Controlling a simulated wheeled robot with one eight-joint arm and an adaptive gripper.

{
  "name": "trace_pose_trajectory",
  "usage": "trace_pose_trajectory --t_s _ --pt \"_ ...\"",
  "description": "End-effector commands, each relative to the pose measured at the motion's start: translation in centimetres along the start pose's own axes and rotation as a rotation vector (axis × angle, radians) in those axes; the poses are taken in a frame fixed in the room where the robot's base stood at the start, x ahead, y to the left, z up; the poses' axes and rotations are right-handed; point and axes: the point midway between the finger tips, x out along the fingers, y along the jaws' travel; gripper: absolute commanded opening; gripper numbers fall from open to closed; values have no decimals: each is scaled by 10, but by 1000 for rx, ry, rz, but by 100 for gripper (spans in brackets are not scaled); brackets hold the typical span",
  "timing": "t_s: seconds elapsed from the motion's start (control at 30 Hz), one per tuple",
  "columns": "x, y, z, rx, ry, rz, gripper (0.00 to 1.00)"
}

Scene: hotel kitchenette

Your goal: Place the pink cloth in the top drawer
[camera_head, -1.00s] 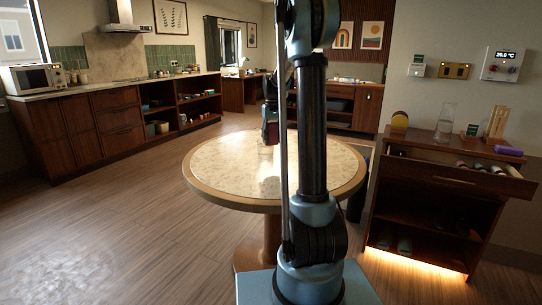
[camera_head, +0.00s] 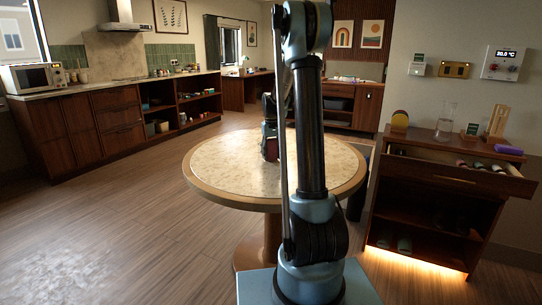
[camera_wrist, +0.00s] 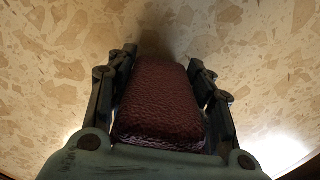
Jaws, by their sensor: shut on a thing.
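The pink cloth (camera_wrist: 160,100) shows in the wrist view as a thick, rough-textured block, dark maroon in the shade. My gripper (camera_wrist: 161,72) is shut on it, with one finger along each side. In the head view my gripper (camera_head: 269,148) is small and dark over the middle of the round table; the cloth cannot be made out clearly there. The top drawer (camera_head: 455,180) of the wooden cabinet at the right is pulled open. Dark and pale rolled or slipper-like things lie inside it, partly hidden by its front.
The round table (camera_head: 225,184) with a pale speckled top is otherwise bare. On the cabinet top (camera_head: 425,143) stand a glass flask (camera_head: 446,121), a wooden stand (camera_head: 497,121) and a purple item (camera_head: 509,150). Open floor lies left of the table.

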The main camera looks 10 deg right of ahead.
Motion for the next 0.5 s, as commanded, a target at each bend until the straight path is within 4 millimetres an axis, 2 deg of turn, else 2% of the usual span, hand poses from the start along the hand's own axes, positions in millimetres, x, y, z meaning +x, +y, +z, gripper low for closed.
trace_pose_trajectory --t_s 0.03,0.07,0.13,0.5 --pt "1 0 0 0 0 0 20" --pt "1 0 0 0 0 0 50" --pt "1 0 0 0 0 0 66" --pt "0 0 0 0 0 0 68"
